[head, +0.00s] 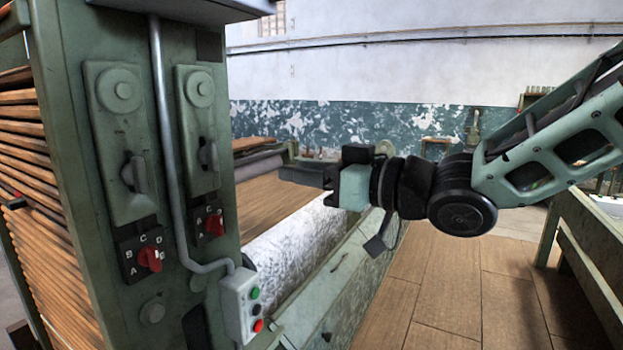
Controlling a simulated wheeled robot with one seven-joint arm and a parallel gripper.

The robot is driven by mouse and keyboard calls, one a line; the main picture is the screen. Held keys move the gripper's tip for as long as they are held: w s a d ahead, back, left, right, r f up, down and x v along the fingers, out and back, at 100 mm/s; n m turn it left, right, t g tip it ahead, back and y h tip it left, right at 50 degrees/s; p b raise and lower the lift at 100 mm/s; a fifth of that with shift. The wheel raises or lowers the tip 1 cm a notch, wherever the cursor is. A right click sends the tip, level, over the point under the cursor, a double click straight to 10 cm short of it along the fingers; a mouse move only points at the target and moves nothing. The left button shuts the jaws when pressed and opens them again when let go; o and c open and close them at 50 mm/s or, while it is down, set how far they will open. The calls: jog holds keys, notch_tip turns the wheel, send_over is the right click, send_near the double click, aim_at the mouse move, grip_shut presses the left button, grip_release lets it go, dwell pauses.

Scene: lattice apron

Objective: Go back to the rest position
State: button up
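My gripper (305,174) is at the end of my arm, which reaches in from the right. It points left toward the green machine cabinet (85,55) and looks clear of the cabinet's face. Its fingers show edge-on as one dark bar, so I cannot tell whether they are open or shut. No held object shows. The cabinet has two red rotary switches, a left one (149,259) and a right one (214,224), under two plates with lever handles.
A grey conduit (162,130) runs down to a button box (243,305) on the cabinet's edge. A large pale roller (300,240) lies behind the machine's green rail. A bench (590,240) stands at the right. The tiled floor (470,300) between is clear.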

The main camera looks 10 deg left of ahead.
jog(key=shift+s+d, duration=0.15)
jog(key=shift+d, duration=0.3)
jog(key=s+d+f+m+h, duration=0.2)
jog(key=s+d+f+h, duration=0.3)
jog(key=f, duration=0.3)
jog(key=s+d+f+m+h, duration=0.2)
jog(key=s+d+f+h, duration=0.1)
jog(key=d+f+h, duration=0.4)
jog(key=s+d+f+g+h, duration=0.2)
jog(key=s+d+f+g, duration=0.1)
jog(key=s, duration=0.4)
jog(key=s+d+f+m+g+h, duration=0.1)
jog(key=s+d+f+g+h, duration=0.1)
jog(key=s, duration=0.6)
jog(key=shift+s+d+f+g, duration=0.15)
jog(key=shift+d+f+g, duration=0.8)
jog(key=shift+d, duration=0.25)
